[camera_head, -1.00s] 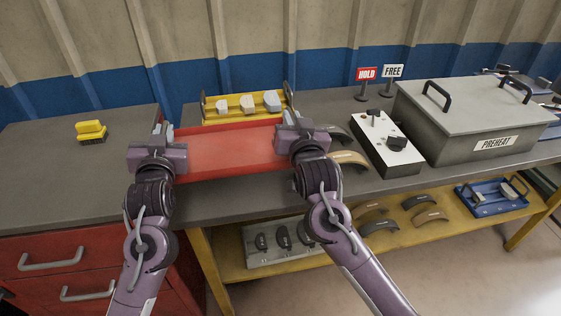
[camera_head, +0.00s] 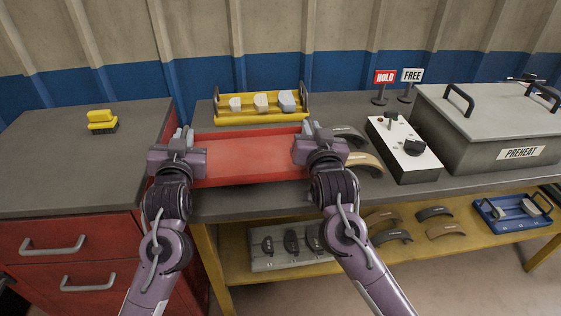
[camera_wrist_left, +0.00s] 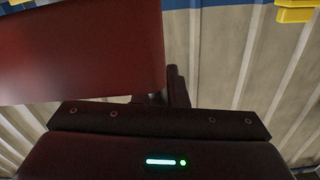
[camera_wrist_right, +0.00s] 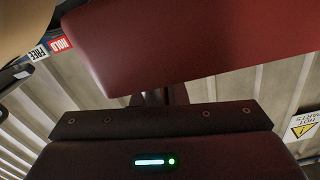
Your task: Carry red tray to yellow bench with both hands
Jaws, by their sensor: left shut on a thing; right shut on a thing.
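The red tray (camera_head: 250,156) is empty and spans between my two grippers in the head view, in front of the yellow tray. My left gripper (camera_head: 184,142) is shut on its left end. My right gripper (camera_head: 311,134) is shut on its right end. The tray's red side fills the upper part of the left wrist view (camera_wrist_left: 80,55) and of the right wrist view (camera_wrist_right: 190,45). My fingers hide the grip points. The tray looks about level; I cannot tell its exact height. The bench (camera_head: 250,200) with the yellow frame has a dark top beneath the tray.
A yellow tray (camera_head: 230,118) with three pale blocks stands behind the red tray. Curved shoes (camera_head: 362,160), a white control box (camera_head: 410,158) and the grey PREHEAT box (camera_head: 480,125) stand to the right. A red cabinet (camera_head: 80,235) with a yellow brush (camera_head: 102,118) on top adjoins at left.

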